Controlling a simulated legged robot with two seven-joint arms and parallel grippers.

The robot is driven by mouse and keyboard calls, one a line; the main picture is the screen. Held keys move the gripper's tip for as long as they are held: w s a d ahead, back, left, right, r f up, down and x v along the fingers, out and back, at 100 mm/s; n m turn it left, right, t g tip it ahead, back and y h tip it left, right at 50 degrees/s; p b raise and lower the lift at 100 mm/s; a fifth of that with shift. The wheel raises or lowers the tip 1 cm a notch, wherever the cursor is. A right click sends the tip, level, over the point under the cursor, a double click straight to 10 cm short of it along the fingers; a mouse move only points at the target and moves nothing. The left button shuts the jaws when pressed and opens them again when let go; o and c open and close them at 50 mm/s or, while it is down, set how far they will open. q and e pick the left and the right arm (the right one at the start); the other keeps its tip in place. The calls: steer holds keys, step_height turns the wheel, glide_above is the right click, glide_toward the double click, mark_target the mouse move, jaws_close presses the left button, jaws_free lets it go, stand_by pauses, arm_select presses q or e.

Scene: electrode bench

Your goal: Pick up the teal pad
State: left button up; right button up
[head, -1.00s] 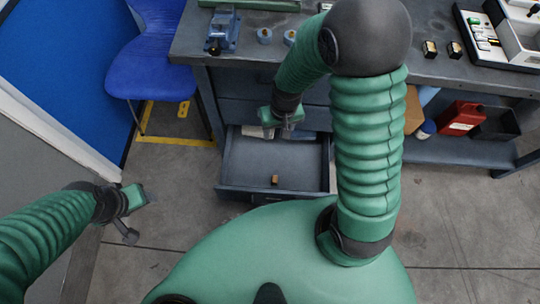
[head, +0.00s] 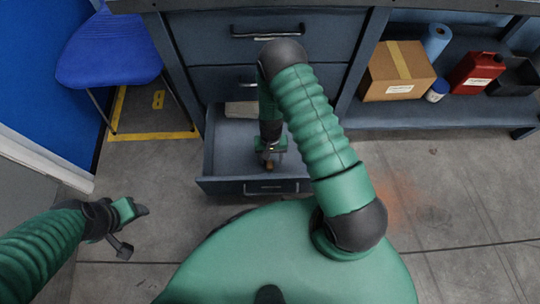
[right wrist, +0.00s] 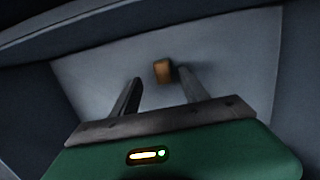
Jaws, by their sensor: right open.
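I cannot make out a teal pad in either view. A small brown-orange block (right wrist: 163,71) lies on the floor of the open drawer (head: 222,158); it also shows in the head view (head: 269,165). My right gripper (right wrist: 158,78) points down into the drawer, open and empty, with the block just beyond and between its fingertips. In the head view my right gripper (head: 268,157) partly covers the block. My left gripper (head: 134,212) hangs over the floor at the left, away from the drawer; its jaw state is unclear.
A pale item (head: 241,109) lies at the drawer's back. The drawer walls are close around my right gripper. A cardboard box (head: 398,72), a blue roll (head: 436,40) and a red container (head: 474,72) stand on the lower shelf at right. A blue chair (head: 108,50) stands at left.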

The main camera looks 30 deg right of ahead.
steer(key=f+b, duration=0.1)
steer(key=f, duration=0.1)
steer(key=f+b, duration=0.3)
steer(key=shift+a+f, duration=0.35)
steer(key=shift+r, duration=0.2)
jaws_close()
